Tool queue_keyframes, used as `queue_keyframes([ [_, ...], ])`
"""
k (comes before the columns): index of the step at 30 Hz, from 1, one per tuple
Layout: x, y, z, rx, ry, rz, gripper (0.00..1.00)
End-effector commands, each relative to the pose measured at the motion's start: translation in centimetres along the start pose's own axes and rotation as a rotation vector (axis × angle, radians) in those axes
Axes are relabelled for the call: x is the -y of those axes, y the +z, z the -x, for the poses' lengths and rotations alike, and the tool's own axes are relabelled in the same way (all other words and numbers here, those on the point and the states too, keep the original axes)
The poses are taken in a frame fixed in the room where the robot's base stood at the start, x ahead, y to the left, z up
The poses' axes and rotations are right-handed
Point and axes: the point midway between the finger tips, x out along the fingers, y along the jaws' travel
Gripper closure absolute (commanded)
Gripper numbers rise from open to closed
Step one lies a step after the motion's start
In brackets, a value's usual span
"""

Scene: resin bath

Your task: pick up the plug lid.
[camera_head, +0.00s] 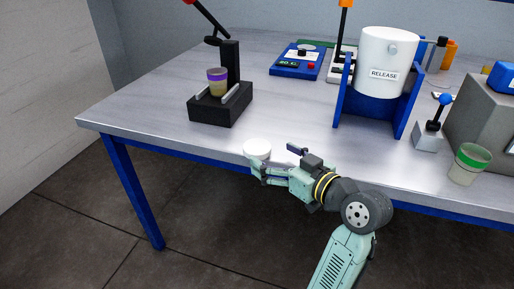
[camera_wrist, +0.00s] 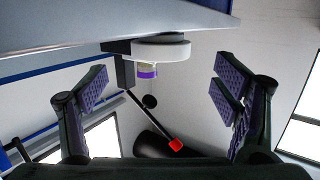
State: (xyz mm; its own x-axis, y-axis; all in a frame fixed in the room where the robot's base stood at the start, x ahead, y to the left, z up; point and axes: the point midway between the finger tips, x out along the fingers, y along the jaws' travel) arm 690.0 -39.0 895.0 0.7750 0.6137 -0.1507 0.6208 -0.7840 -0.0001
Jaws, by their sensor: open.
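The plug lid is a white round disc (camera_head: 257,148) lying near the front edge of the table. In the wrist view the white lid (camera_wrist: 162,49) shows edge-on at the top middle, between and beyond the fingers. My gripper (camera_head: 275,158) is at the table's front edge, close beside the lid on its near right side. In the wrist view my gripper (camera_wrist: 160,84) has its two purple-padded fingers wide apart, with nothing held between them. One finger partly overlaps the lid's lower edge in the head view.
A black stand (camera_head: 222,108) with a purple-banded cup (camera_head: 217,82) is behind the lid. A white drum marked RELEASE (camera_head: 387,62) in a blue frame stands to the right. A green-banded cup (camera_head: 468,165) is near the right edge. The table's left front (camera_head: 150,122) is clear.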

Motion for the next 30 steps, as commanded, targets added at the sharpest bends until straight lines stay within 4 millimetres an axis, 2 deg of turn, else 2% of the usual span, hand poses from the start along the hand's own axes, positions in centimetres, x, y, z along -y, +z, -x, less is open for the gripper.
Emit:
queue_keyframes([
  [3,0.0,-0.1,-1.4,0.001,-0.001,-0.002,0.18],
  [8,0.1,-0.1,-2.6,0.000,-0.001,-0.001,0.18],
  [15,0.2,0.2,-6.1,0.000,-0.001,-0.002,0.18],
  [18,0.2,0.3,-6.9,0.000,0.002,0.000,0.18],
  [26,0.2,0.5,-7.1,0.000,0.003,0.000,0.18],
  [30,0.2,0.5,-7.1,-0.001,0.003,0.000,0.27],
])
